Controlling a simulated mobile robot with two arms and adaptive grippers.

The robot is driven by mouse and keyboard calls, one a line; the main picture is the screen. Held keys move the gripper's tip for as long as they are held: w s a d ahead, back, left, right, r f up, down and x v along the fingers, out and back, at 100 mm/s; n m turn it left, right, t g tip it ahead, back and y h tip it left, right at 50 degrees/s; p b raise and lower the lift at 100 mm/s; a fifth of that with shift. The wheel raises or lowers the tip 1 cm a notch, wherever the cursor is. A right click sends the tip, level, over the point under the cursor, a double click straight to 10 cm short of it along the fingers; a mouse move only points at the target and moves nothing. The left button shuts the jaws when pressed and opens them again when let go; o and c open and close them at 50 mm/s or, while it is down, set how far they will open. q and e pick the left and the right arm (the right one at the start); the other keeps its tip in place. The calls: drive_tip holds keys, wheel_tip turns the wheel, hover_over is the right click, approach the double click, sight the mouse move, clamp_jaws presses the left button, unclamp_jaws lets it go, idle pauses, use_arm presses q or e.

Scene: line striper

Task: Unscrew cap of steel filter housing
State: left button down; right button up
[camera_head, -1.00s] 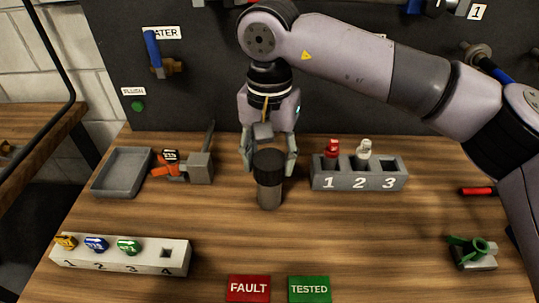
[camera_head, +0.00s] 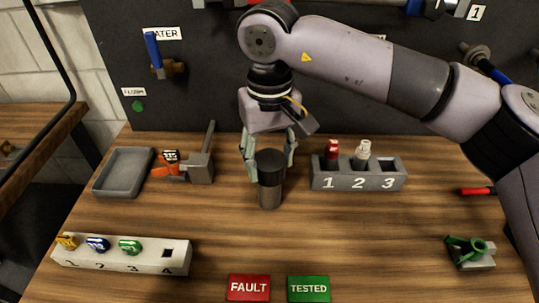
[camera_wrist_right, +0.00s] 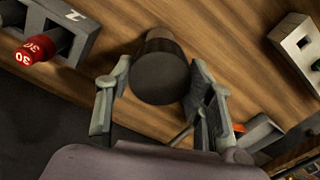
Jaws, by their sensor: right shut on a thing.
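The steel filter housing (camera_head: 270,196) stands upright on the wooden bench in the head view, with its dark cap (camera_head: 271,163) on top. My right gripper (camera_head: 269,157) comes down from above, shut on the cap with one finger on each side. In the right wrist view the round dark top of the cap (camera_wrist_right: 160,80) sits between the two fingers of my right gripper (camera_wrist_right: 160,70), and a strip of the housing (camera_wrist_right: 158,36) shows beyond it. Whether a gap shows between cap and housing I cannot tell. My left gripper is not in view.
A grey rack (camera_head: 330,183) numbered 1 to 3 holds a red and a white bottle, close right of the housing. A grey tray (camera_head: 107,188) and a grey block fixture (camera_head: 201,168) with an orange part stand left. A white numbered block (camera_head: 75,258) lies front left.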

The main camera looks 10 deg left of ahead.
idle(0.3)
drive_tip(key=n, duration=0.4)
drive_tip(key=shift+n, duration=0.4)
drive_tip(key=shift+n, duration=0.9)
drive_tip(key=o, duration=1.4)
drive_tip(key=shift+c, duration=0.2)
drive_tip(key=shift+c, duration=0.6)
